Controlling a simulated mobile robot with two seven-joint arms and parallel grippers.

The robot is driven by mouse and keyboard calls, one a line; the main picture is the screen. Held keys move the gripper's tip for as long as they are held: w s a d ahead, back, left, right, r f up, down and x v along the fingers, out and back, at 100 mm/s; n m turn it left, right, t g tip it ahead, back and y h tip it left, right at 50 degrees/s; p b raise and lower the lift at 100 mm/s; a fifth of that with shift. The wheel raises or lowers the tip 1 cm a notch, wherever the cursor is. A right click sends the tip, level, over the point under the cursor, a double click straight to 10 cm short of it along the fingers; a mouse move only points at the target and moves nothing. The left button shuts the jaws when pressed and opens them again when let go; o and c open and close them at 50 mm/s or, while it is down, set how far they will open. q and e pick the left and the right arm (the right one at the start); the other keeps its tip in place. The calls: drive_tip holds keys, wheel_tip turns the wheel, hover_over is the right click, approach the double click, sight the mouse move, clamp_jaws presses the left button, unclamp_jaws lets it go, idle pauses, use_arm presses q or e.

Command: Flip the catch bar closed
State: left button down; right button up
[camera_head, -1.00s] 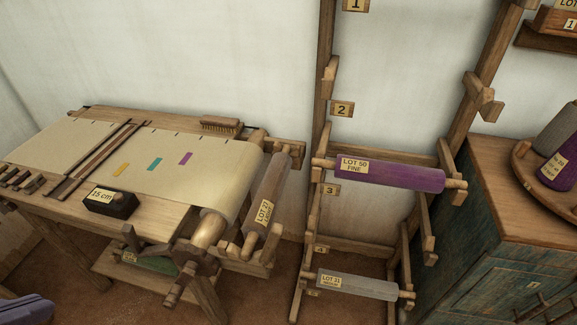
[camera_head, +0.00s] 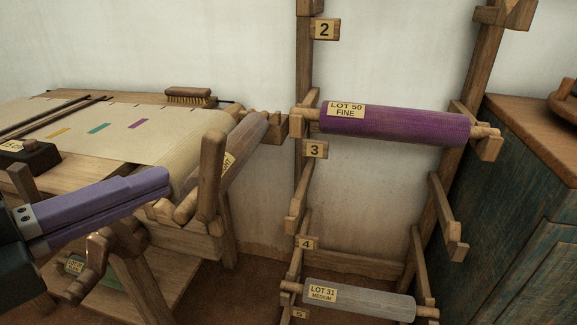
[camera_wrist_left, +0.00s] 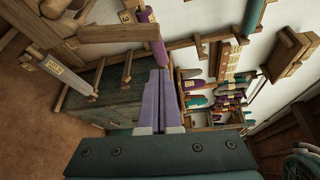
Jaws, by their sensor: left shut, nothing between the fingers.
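The catch bar appears to be the upright wooden bar (camera_head: 211,178) at the right end of the loom, standing in front of the pale labelled roll (camera_head: 240,150). My left gripper (camera_head: 168,180) has long purple fingers, shut and empty, pointing right. Its tips are left of the upright bar, with a visible gap in the head view. In the left wrist view the fingers (camera_wrist_left: 160,75) lie together, and a wooden bar (camera_wrist_left: 118,33) crosses above left of the tips; I cannot tell if it is the catch bar. My right gripper is not in view.
The loom's cloth (camera_head: 150,125) and a brush (camera_head: 190,96) lie behind my left gripper. A wooden crank handle (camera_head: 95,260) is below it. Right of the loom stands a rack with a purple roll (camera_head: 395,125) and a grey roll (camera_head: 360,300). A blue-green cabinet (camera_head: 520,220) is far right.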

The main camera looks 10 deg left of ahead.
sight(213, 161)
use_arm(q)
drive_tip(key=shift+s+d+f+m+g+h, duration=0.1)
drive_tip(key=shift+d+f+m+g+h, duration=0.15)
drive_tip(key=shift+d+f+m, duration=0.2)
drive_tip(key=shift+s+d+f+m+g+h, duration=0.15)
drive_tip(key=shift+d+f+m+h, duration=0.15)
drive_tip(key=shift+f, duration=0.2)
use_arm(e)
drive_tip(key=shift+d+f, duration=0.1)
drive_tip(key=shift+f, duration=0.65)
use_arm(q)
drive_tip(key=shift+w+a, duration=0.1)
drive_tip(key=shift+w, duration=0.05)
drive_tip(key=w, duration=0.3)
drive_tip(key=w+d, duration=0.1)
drive_tip(key=w, duration=0.2)
drive_tip(key=w+d+p, duration=0.1)
drive_tip(key=w, duration=0.2)
drive_tip(key=shift+d+f, duration=0.1)
drive_tip(key=shift+f, duration=0.2)
drive_tip(key=shift+w+a+r, duration=0.1)
drive_tip(key=shift+a+r, duration=0.05)
drive_tip(key=shift+a, duration=0.2)
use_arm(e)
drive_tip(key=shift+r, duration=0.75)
